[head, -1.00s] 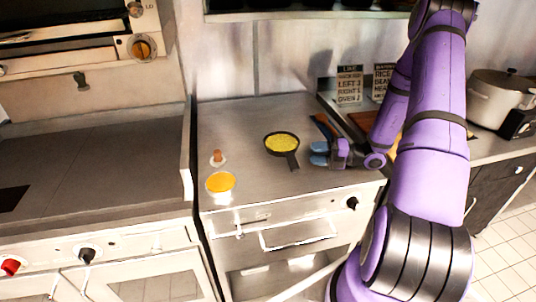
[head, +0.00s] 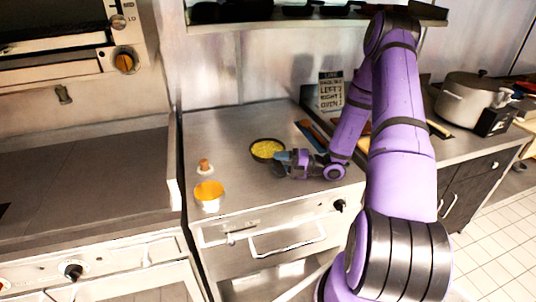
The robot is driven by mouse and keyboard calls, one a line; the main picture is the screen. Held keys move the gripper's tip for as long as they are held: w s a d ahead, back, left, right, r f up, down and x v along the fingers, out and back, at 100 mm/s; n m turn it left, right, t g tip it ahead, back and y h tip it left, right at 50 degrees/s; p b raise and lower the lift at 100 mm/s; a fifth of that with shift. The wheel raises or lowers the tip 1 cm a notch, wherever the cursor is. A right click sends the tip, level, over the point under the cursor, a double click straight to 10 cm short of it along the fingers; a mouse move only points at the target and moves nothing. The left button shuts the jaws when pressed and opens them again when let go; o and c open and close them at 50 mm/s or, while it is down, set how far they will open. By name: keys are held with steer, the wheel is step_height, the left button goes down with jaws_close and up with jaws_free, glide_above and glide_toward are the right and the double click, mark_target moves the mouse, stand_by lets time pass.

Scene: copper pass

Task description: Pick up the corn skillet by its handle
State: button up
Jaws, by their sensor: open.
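The corn skillet (head: 266,148) is a small dark pan filled with yellow corn, on the steel counter in the head view. Its handle, which points toward the front, is mostly hidden behind my gripper. My gripper (head: 277,162) is open at the skillet's near right side, over the place of the handle. I cannot tell whether the fingers touch the handle or stand around it.
A pot of orange-yellow food (head: 209,194) and a small brown-topped item (head: 204,168) stand left of the skillet. A sign (head: 331,91) stands behind. A large pot (head: 471,99) is at right. The counter's back left is clear.

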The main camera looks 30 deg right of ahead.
jaws_close()
steer(key=shift+r, duration=0.1)
stand_by(0.3)
